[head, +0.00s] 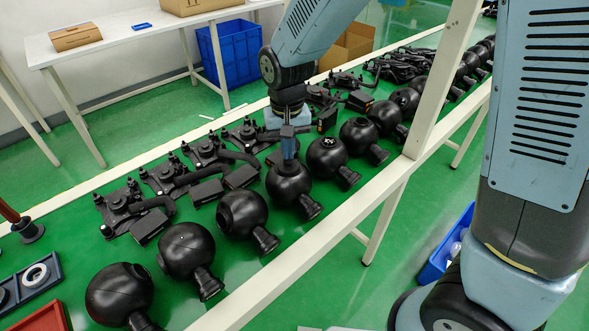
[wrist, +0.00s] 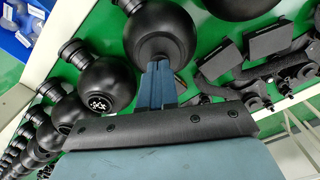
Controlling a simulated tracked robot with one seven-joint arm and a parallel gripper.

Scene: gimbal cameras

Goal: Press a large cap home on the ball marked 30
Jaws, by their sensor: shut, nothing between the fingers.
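My gripper (head: 289,160) is shut and points down at the top of a black ball (head: 287,187) in the front row. Its blue fingers (wrist: 158,66) reach that ball (wrist: 160,25) in the wrist view; whether they touch it, and whether a cap lies under them, I cannot tell. The neighbouring ball to the right (head: 326,158) has a white mark on top, which also shows in the wrist view (wrist: 100,103); it is too small to read surely. No number shows on the ball under my gripper. I cannot make out a large cap for certain.
More black balls (head: 187,250) line the green table's front edge, with black bracket assemblies (head: 128,208) behind. A blue tray (head: 50,262) with a white ring (head: 35,275) and a red tray (head: 48,318) sit at the left. A white post (head: 440,85) rises at the right.

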